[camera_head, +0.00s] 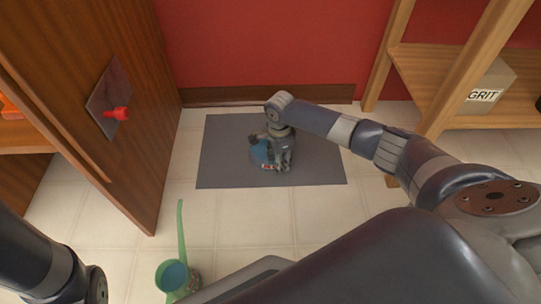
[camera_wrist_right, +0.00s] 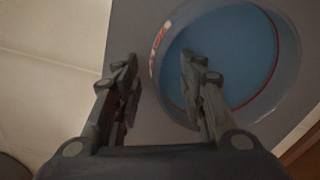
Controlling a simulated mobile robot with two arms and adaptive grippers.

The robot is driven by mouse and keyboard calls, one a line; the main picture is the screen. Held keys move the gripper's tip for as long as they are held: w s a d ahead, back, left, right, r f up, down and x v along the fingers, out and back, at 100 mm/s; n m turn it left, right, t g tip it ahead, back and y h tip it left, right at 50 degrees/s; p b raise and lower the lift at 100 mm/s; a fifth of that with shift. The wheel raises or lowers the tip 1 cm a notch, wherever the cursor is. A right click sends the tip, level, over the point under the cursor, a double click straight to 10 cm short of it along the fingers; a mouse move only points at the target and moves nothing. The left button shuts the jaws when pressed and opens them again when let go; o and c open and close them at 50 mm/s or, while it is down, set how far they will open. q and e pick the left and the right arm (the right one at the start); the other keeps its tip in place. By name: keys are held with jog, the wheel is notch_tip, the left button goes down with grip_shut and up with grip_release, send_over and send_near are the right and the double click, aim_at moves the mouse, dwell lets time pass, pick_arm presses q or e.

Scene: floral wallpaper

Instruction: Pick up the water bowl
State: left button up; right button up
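The water bowl (camera_head: 259,153) sits on a grey mat (camera_head: 320,165) on the floor, partly hidden by my right gripper in the head view. In the right wrist view the bowl (camera_wrist_right: 291,48) is round, with a pale rim, blue inside and red lettering on its side. My right gripper (camera_head: 276,164) is over the mat at the bowl's right side. In the right wrist view its fingers (camera_wrist_right: 160,88) are apart, one outside the rim and one over the bowl's inside. Contact cannot be told. My left arm enters at lower left; its gripper is out of frame.
A green long-handled container (camera_head: 175,277) with blue inside stands on the tiled floor at bottom. A wooden door (camera_head: 140,130) with a red handle (camera_head: 121,113) stands at left. A wooden shelf (camera_head: 425,70) holding a GRIT box (camera_head: 490,86) is at right. A red wall closes the back.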

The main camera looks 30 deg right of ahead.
jog(key=shift+r, duration=0.1)
grip_shut()
dwell(0.3)
